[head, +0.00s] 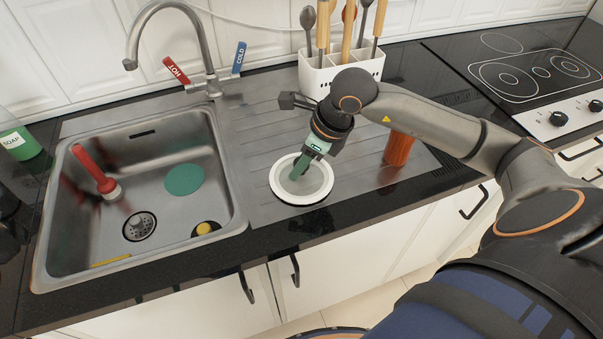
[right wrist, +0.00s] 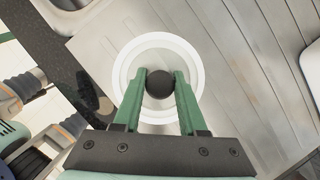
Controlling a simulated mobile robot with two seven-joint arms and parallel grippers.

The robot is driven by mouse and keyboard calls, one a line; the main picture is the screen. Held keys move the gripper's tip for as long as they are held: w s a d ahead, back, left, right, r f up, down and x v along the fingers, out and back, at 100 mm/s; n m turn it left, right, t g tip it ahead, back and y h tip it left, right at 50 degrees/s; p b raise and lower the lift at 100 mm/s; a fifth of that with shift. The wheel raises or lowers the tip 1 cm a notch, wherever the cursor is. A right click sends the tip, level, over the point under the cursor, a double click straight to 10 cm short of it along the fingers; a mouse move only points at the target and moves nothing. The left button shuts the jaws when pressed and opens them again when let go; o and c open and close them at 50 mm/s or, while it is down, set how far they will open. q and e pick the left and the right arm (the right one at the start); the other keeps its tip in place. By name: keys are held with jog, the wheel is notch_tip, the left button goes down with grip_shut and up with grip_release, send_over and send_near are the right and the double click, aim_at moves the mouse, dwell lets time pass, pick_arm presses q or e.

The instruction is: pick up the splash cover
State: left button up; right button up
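The splash cover (head: 278,183) is a round, pale disc with a white rim on the ribbed steel drainboard, right of the sink. In the right wrist view the splash cover (right wrist: 160,42) shows a dark round knob at its middle. My right gripper (head: 299,170) reaches down over it from the right. Its two green fingers (right wrist: 160,76) stand on either side of the knob and appear to touch it on both sides, so it looks shut on the knob. A dark band shows under the cover's near edge; whether it is lifted I cannot tell. My left gripper is not in view.
The steel sink (head: 240,190) lies left, holding a red-handled brush (head: 93,168) and a green disc (head: 184,179). A white utensil holder (head: 316,78) stands behind the gripper. An orange-brown cylinder (head: 398,150) stands close right, under my arm. A hob (head: 520,75) is far right.

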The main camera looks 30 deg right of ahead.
grip_shut()
jog(key=shift+r, duration=0.1)
jog(key=shift+r, duration=0.5)
pick_arm(q)
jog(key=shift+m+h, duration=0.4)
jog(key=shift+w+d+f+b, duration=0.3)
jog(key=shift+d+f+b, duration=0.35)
jog(key=shift+b, duration=0.6)
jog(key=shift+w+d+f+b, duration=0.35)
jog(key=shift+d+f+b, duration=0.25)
jog(key=shift+b, duration=0.6)
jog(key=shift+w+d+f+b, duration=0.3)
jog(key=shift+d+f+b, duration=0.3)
jog(key=shift+b, duration=0.65)
pick_arm(e)
jog(key=s+a+r, duration=0.3)
jog(key=s+r, duration=0.9)
jog(key=s, duration=0.1)
jog(key=shift+s, duration=0.3)
